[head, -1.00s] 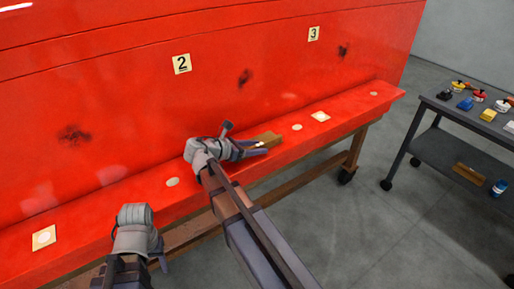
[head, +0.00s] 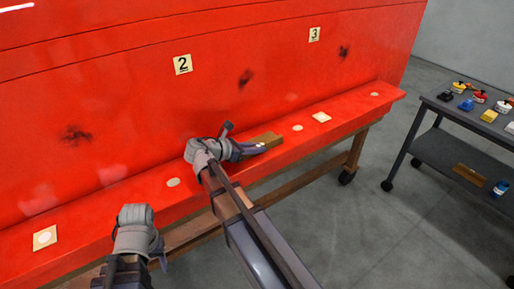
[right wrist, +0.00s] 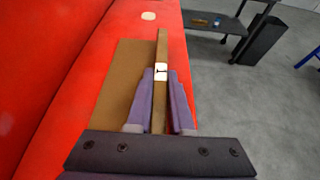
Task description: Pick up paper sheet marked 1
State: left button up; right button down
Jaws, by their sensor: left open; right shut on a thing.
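A brown sheet (head: 270,139) lies at the red ledge, right of the middle in the head view. In the right wrist view it shows as a flat brown part (right wrist: 122,85) beside a narrow upright strip (right wrist: 161,110). The strip bears a white label (right wrist: 160,71) with a dark mark, too small to read surely. My right gripper (head: 258,148) is shut on the strip, with one purple finger on each side of it (right wrist: 161,95). My left gripper (head: 161,262) is open and empty, low at the left, in front of the ledge; its fingers are mostly hidden.
The red ledge (head: 225,172) carries pale round spots and square patches. Signs 2 (head: 183,64) and 3 (head: 314,34) are on the red wall, near dark smudges. A dark cart (head: 440,100) with several small containers stands at the right. Grey floor lies between.

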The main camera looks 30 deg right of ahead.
notch_tip(320, 180, up, 10)
jog(key=p, duration=1)
